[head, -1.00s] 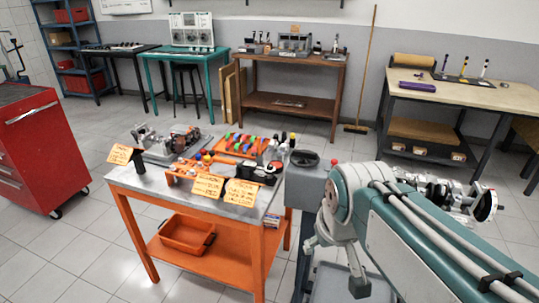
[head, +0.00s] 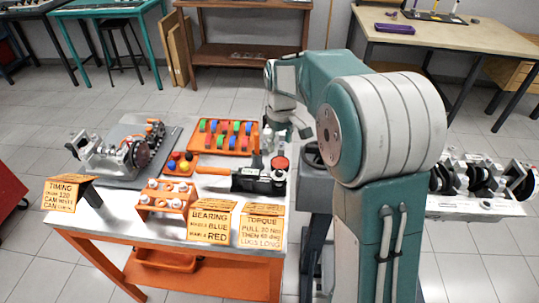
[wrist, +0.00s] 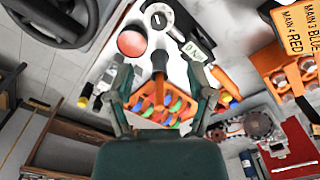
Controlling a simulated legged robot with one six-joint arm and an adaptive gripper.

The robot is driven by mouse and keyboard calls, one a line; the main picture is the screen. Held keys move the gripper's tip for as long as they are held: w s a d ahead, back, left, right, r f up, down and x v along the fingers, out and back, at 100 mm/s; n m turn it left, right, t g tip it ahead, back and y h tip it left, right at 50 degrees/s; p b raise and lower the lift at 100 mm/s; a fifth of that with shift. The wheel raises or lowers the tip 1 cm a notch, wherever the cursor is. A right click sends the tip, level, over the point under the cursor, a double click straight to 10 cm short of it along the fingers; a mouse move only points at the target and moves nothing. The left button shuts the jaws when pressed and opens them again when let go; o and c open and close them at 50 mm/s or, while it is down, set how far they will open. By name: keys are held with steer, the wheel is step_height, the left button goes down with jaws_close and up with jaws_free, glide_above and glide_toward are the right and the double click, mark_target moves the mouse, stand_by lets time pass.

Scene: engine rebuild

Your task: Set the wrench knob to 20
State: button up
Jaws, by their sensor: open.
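The torque wrench lies on the steel-topped table (head: 120,226), with an orange handle (head: 213,171) and a black body (head: 258,181) near the right edge. In the wrist view its orange handle (wrist: 226,82) and a white label panel (wrist: 195,50) show; the knob's setting is not readable. A red round cap (head: 280,163) sits close to the black body; it also shows in the wrist view (wrist: 132,43). My gripper (head: 289,132) is above the table's back right; in the wrist view its fingers (wrist: 160,100) are spread apart with nothing held.
An orange tray of coloured pieces (head: 222,148) lies behind the wrench. Signs (head: 262,228) line the front edge, one reading torque. An orange rack (head: 165,201) and an engine part (head: 125,155) are left.

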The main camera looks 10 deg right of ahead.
mark_target(279, 171)
step_height(279, 171, down, 10)
steer(key=shift+a+f, duration=0.1)
steer(key=shift+f, duration=0.35)
steer(key=shift+d, duration=0.2)
jaws_close()
